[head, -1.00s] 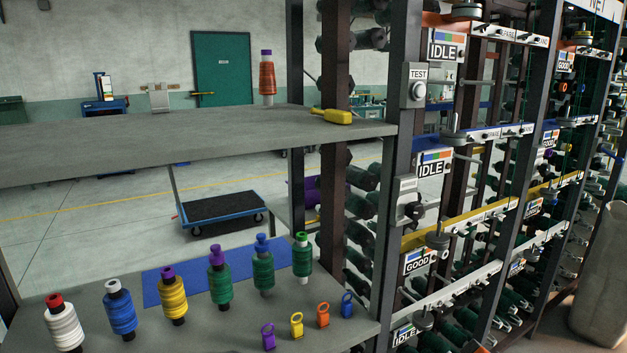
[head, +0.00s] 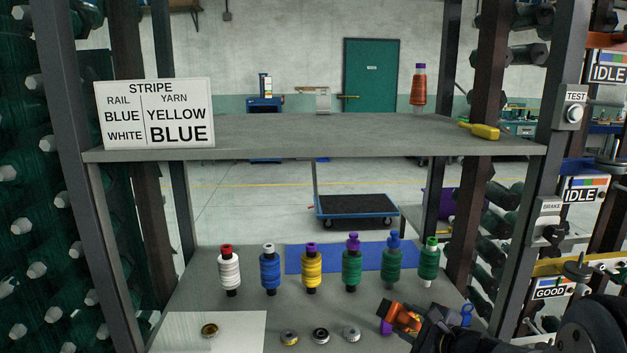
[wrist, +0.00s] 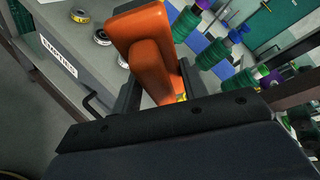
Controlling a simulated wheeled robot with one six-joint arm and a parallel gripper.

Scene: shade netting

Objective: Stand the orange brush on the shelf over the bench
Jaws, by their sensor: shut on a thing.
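The orange brush (head: 399,317) is in my gripper (head: 416,326), low at the right front of the bench (head: 225,285) in the head view. In the wrist view the orange brush (wrist: 150,50) fills the space between the two dark jaws, tilted, and its far end is hidden. The gripper is shut on it. The grey shelf (head: 300,135) runs above the bench, well above the gripper.
Several yarn spools stand in a row on the bench, including a white one (head: 229,270) and a green one (head: 429,260). A sign (head: 153,114) stands at the shelf's left end. Posts bound both sides. The middle of the shelf is clear. Small discs (head: 321,336) lie at the bench front.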

